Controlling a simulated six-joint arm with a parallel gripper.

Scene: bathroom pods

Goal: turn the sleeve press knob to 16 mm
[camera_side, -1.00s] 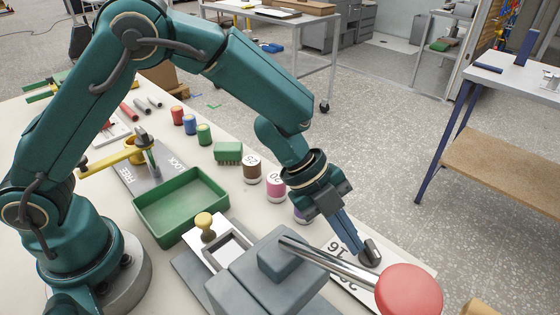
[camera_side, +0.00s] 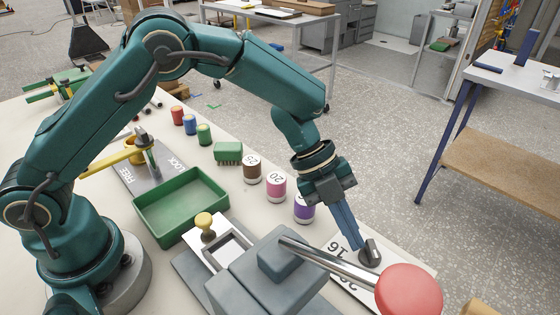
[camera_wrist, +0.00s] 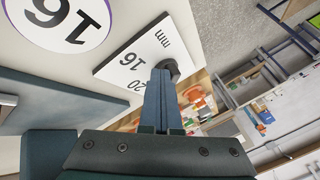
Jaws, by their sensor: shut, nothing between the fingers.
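The dark sleeve press knob (camera_side: 370,252) stands on a white dial plate (camera_side: 345,282) at the table's right edge, beside the grey press (camera_side: 262,275). In the wrist view, the dark knob (camera_wrist: 171,69) is beyond my fingertips, and the plate (camera_wrist: 125,66) shows "16", "20" and "mm". My gripper (camera_side: 357,247) is shut and empty, its fingertips at the knob's left side. They look close to the knob; I cannot tell whether they touch it. My gripper (camera_wrist: 162,75) hides part of the plate, and the knob's pointing direction is unclear.
The press lever with its red ball (camera_side: 408,290) extends in front of the dial plate. Purple (camera_side: 304,208), pink (camera_side: 276,187) and brown (camera_side: 252,170) labelled cylinders stand left of my gripper. A green tray (camera_side: 180,205) lies farther left.

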